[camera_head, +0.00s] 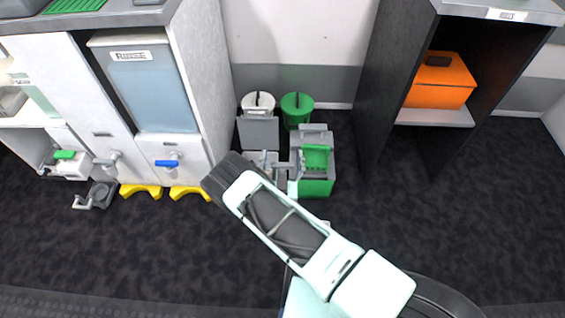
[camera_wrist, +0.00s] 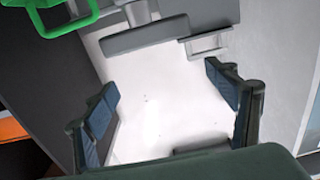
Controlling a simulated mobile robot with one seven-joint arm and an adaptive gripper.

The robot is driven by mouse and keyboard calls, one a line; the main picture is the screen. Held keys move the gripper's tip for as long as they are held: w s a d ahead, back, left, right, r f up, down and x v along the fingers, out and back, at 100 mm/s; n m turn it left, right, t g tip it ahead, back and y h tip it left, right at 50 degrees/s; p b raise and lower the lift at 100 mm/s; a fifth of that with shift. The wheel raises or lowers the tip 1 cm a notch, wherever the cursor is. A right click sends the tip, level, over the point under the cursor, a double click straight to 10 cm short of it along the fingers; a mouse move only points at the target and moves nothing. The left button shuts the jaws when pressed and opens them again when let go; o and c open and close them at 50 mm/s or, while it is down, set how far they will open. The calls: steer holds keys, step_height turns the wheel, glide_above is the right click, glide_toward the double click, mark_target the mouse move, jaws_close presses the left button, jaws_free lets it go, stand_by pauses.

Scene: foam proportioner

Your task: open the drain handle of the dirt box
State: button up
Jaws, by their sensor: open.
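No part is clearly marked as the dirt box, and I cannot tell which handle is its drain handle. The left cabinet (camera_head: 102,82) carries a blue handle (camera_head: 167,163), a grey handle (camera_head: 107,159) and a small green handle (camera_head: 64,154) low on its front. In the wrist view my gripper (camera_wrist: 160,80) is open, with nothing between its fingers and a pale surface beyond. A green loop handle (camera_wrist: 62,18) and a grey bar (camera_wrist: 145,37) show past the fingertips at the top. In the head view I cannot make out my gripper's fingers.
A grey bin (camera_head: 258,132) and a green box (camera_head: 318,187) stand on the floor between the cabinets. A green bucket (camera_head: 297,106) is behind. The dark right cabinet holds an orange box (camera_head: 440,82). Yellow feet (camera_head: 141,190) lie before the left cabinet. Carpet at right is free.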

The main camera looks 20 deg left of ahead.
mark_target(283, 164)
steer(key=shift+r, duration=2.4)
